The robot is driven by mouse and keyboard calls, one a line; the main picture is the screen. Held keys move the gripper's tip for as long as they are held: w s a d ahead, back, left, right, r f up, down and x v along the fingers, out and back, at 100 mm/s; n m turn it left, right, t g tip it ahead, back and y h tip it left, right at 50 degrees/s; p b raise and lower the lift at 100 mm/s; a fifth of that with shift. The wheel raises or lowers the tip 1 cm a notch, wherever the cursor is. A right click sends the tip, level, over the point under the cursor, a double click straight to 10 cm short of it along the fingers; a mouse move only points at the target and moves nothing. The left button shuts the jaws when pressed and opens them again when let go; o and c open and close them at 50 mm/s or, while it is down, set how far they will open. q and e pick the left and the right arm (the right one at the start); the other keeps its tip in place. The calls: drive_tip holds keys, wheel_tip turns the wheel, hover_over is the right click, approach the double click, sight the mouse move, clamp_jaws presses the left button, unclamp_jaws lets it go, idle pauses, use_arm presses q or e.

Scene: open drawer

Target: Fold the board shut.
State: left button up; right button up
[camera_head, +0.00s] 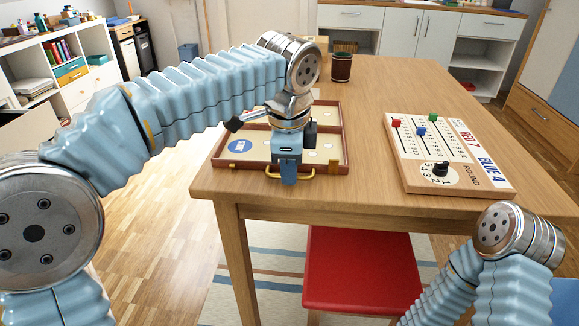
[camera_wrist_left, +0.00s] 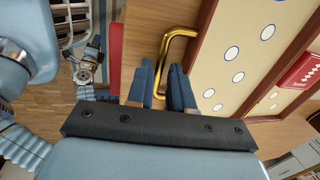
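The folding board (camera_head: 328,120) lies open on the table, cream panels in a brown wooden frame. A brass handle (camera_head: 302,170) is on its front edge, and the handle also shows in the wrist view (camera_wrist_left: 176,36). My left gripper (camera_head: 288,176) points down at the handle, in front of the board. In the wrist view its two blue fingers (camera_wrist_left: 166,88) are a small gap apart, with the handle's bar between them. I see no firm clamp on the bar. The left arm hides part of the board.
A scoreboard (camera_head: 462,172) with colored pegs lies to the right on the table (camera_head: 375,190). A dark cup (camera_head: 341,68) stands behind the board. A red stool (camera_head: 362,268) is under the front edge. The table between board and scoreboard is clear.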

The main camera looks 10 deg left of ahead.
use_arm(q)
drive_tip(key=shift+c, duration=0.3)
clamp_jaws()
idle(1.1)
